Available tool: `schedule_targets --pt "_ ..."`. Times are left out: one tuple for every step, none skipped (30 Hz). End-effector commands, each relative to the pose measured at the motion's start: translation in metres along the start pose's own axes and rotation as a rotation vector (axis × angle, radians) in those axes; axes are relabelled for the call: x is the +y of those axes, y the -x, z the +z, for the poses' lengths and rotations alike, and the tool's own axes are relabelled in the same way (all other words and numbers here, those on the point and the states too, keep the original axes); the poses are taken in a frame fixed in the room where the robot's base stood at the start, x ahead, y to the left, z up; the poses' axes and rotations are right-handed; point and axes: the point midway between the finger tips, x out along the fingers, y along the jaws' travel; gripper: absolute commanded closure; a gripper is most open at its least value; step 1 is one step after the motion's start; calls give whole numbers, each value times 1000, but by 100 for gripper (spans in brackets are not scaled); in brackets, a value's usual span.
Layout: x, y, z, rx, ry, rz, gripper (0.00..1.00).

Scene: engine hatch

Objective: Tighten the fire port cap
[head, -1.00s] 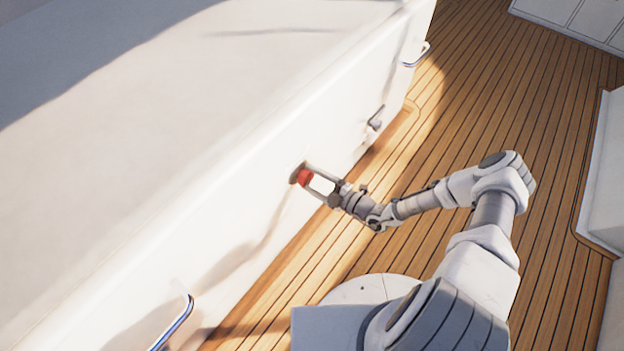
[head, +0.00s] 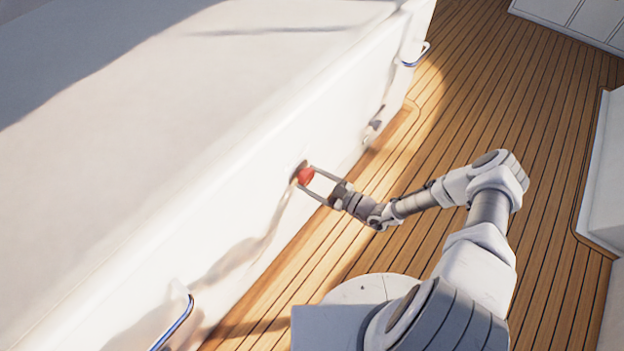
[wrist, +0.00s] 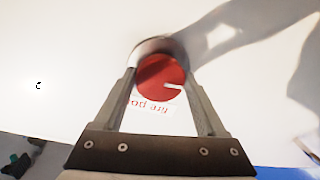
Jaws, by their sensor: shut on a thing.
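The red fire port cap (head: 305,176) sits at a round fitting on the side of the white hatch (head: 250,190). In the wrist view the cap (wrist: 161,78) shows a red face with a pale mark at its right edge, and a metallic ring (wrist: 158,45) shows behind it. My gripper (head: 304,179) is shut on the cap, one finger on each side. A label (wrist: 150,106) with partly readable red lettering shows below the cap in the wrist view, upside down.
A metal handle (head: 175,322) is on the hatch side at lower left, and another (head: 416,56) at its far end. A latch-like fitting (head: 376,123) sits between the cap and the far handle. Planked deck (head: 490,110) lies open to the right.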

Motion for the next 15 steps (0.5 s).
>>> schedule_targets --pt "-2 1 0 2 -21 -3 82" --pt "-2 1 0 2 -34 -3 82" --pt "-2 1 0 3 -48 -3 82" --pt "-2 1 0 4 -57 -3 82" --pt "-2 1 0 5 -66 -3 82" --pt "-2 1 0 5 -75 -4 82" --pt "-2 1 0 6 -81 -4 82" --pt "-2 1 0 6 -87 -4 82" --pt "-2 1 0 7 -93 -4 82" --pt "-2 1 0 7 -97 -4 82" --pt "-2 1 0 7 -99 -4 82" --pt "-2 1 0 7 -102 -4 82" --pt "-2 1 0 7 -103 -4 82" --pt "-2 1 0 7 -104 -4 82" --pt "-2 1 0 7 -105 -4 82"
